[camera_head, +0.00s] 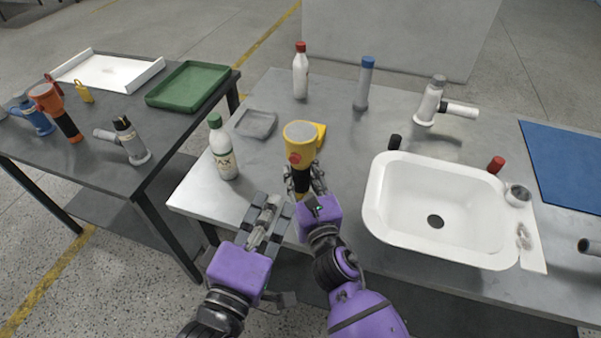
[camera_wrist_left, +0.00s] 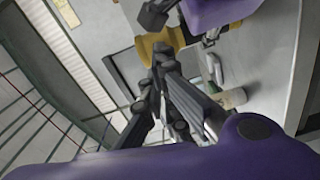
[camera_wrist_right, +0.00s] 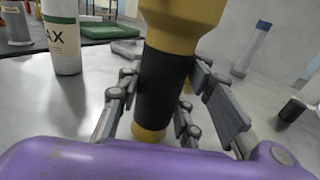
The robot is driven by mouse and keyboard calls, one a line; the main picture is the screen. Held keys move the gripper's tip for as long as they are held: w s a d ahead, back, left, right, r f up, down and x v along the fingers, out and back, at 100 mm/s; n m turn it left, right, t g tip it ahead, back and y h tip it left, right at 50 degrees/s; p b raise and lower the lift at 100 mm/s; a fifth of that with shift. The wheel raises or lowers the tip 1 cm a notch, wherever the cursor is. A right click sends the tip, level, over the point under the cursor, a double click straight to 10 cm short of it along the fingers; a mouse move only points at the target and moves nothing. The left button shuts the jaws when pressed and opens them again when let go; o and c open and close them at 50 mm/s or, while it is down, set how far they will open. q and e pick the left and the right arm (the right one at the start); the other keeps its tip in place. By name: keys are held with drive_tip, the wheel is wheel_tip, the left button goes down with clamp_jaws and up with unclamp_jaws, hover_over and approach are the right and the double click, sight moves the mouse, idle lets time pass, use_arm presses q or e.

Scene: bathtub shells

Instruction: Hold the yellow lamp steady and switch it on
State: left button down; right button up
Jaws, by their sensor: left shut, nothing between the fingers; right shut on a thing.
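The yellow lamp (camera_head: 301,139) stands upright over the front part of the sink table in the head view, with a red button (camera_head: 295,158) on its near side. My right gripper (camera_head: 304,185) is shut on the lamp's black grip, which fills the right wrist view (camera_wrist_right: 164,88) between the fingers. Whether the lamp's base touches the table is hard to tell. My left gripper (camera_head: 268,215) is shut and empty, to the left of and nearer than the lamp, at the table's front edge. The left wrist view shows its closed fingers (camera_wrist_left: 165,75) with part of the yellow lamp (camera_wrist_left: 158,45) beyond.
A green-capped bottle (camera_head: 222,150) and a grey tray (camera_head: 256,123) stand left of the lamp. A white sink (camera_head: 378,215) is on the right. A red-capped bottle (camera_head: 300,72) and a blue-capped bottle (camera_head: 363,85) stand behind. A side table (camera_head: 60,155) holds other lamps.

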use_arm(q)
drive_tip(key=m+t+h, duration=0.3)
drive_tip(key=m, duration=0.4)
approach(295, 158)
drive_tip(key=w+a+r, duration=0.1)
drive_tip(key=w+a, duration=0.1)
drive_tip(key=shift+w+d+r+m+t+h, duration=0.25)
drive_tip(key=shift+w+d+r+m+h, duration=0.2)
drive_tip(key=shift+m+h, duration=0.85)
drive_tip(key=shift+w+d+r+m+t+h, duration=0.2)
drive_tip(key=shift+w+d+r+m+h, duration=0.2)
drive_tip(key=shift+m+h, duration=0.95)
drive_tip(key=shift+w+d+r+m+t+h, duration=0.35)
drive_tip(key=shift+m+h, duration=0.5)
drive_tip(key=shift+m, duration=0.9)
